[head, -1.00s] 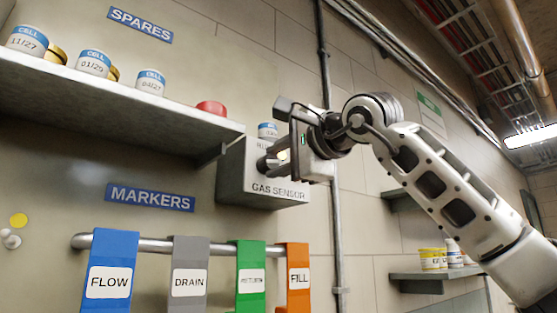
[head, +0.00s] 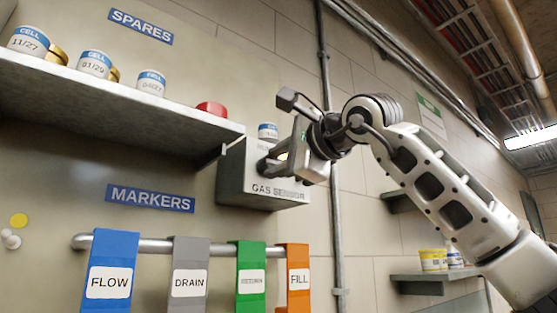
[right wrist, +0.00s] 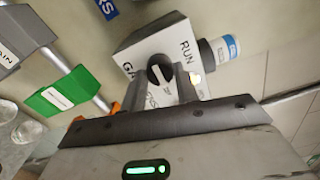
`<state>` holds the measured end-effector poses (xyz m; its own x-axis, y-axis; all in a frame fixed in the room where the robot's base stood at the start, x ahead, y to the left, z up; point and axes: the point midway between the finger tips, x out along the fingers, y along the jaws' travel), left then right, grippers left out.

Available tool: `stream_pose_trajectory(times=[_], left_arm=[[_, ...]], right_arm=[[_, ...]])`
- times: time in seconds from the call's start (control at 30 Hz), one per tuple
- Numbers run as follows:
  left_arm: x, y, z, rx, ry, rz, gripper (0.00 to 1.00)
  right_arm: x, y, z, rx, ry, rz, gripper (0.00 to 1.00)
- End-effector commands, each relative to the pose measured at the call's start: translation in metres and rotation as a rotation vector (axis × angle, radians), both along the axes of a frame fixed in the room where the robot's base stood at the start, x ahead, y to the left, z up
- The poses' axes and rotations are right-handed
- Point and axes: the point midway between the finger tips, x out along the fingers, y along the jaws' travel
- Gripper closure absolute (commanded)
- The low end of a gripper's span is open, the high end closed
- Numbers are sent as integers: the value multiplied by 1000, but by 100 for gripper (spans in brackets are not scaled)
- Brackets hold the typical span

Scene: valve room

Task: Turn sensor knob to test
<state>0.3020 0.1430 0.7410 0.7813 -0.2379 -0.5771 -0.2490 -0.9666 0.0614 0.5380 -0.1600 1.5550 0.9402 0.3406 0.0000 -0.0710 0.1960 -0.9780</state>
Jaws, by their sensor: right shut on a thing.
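The gas sensor (head: 235,180) is a grey box on the wall with a "GAS SENSOR" label. Its black knob (right wrist: 157,72) shows in the right wrist view on the white front face, with a pale mark on it. "RUN" is printed beside it, and another label is partly hidden by my gripper. My right gripper (head: 275,160) is at the box's front, tilted, and shut on the knob. In the head view it hides the knob. I cannot tell exactly which label the mark points to. My left gripper is out of view.
A white, blue-banded cell (head: 268,131) sits at the sensor box. A shelf (head: 120,98) with cells and a red cap (head: 211,108) is at upper left. Below, a rail (head: 150,244) carries blue, grey, green and orange markers. A vertical pipe (head: 337,235) runs behind my arm.

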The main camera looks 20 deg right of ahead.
Motion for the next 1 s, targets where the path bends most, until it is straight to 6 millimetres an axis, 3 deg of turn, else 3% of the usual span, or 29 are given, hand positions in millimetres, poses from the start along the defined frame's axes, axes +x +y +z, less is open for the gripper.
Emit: stream_pose_trajectory(times=[0.03,0.1,0.47,0.67,1.0], left_arm=[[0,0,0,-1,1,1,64],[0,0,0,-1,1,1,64],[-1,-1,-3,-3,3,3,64],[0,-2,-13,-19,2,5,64],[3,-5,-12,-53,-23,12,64]], right_arm=[[0,-1,0,4,2,-1,61],[0,-1,0,3,1,-1,48],[-5,-2,-1,0,-1,0,48],[-37,-14,-2,3,-4,0,48],[-114,-42,-1,3,-3,-1,48]])
